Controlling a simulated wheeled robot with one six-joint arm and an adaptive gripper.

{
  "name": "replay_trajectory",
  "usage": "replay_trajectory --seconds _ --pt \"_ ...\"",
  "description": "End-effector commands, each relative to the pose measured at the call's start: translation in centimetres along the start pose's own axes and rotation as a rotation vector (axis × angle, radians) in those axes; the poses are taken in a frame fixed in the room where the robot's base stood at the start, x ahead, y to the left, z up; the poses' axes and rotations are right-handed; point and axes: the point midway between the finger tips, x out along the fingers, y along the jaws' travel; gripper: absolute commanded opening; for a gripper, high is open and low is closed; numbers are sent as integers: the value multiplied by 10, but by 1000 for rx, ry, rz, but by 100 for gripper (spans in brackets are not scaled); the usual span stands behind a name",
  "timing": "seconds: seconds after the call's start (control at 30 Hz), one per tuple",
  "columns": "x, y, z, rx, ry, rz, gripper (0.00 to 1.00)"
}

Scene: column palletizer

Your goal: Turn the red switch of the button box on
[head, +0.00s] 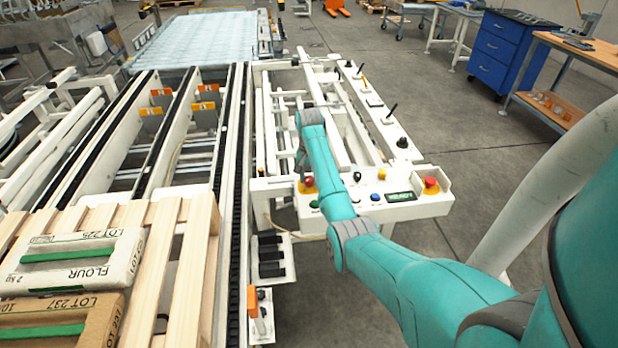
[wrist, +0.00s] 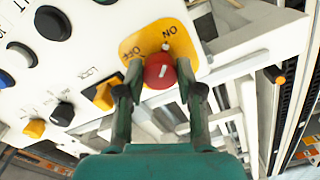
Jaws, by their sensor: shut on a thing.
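The button box (head: 405,207) is a white panel with several coloured buttons at the end of the white machine frame. The red switch (wrist: 159,70) is a round knob on a yellow plate (wrist: 140,42) marked ON and OFF. In the wrist view, a small pale tip shows at the knob's edge beside the ON word. In the head view, the red switch (head: 308,182) is at the panel's left end, partly hidden by my arm. My gripper (wrist: 161,88) is shut on the red switch, one finger on each side.
A red mushroom button (head: 430,184) is at the panel's right end. A yellow selector (wrist: 105,95) and several black and coloured knobs sit close to my left finger in the wrist view. A pallet with bags (head: 75,262) is at the lower left. Open floor lies right.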

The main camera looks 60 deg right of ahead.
Motion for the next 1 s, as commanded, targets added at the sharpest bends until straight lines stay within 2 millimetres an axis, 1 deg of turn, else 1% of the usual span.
replay_trajectory --seconds 0.1,0.13,0.17,0.2,0.23,0.5,0.6,0.67,1.0 --pt "1 0 1 0 -2 1 2" --pt "1 0 1 0 -2 1 39" --pt "1 0 1 0 -2 1 46" --pt "1 0 1 0 -2 1 56" --pt "1 0 0 0 -2 1 61" --pt "0 0 0 -1 0 0 61" --pt "-4 0 0 -1 1 0 61" --pt "-10 0 0 -1 2 -1 61" --pt "-60 0 0 -1 1 -1 61"
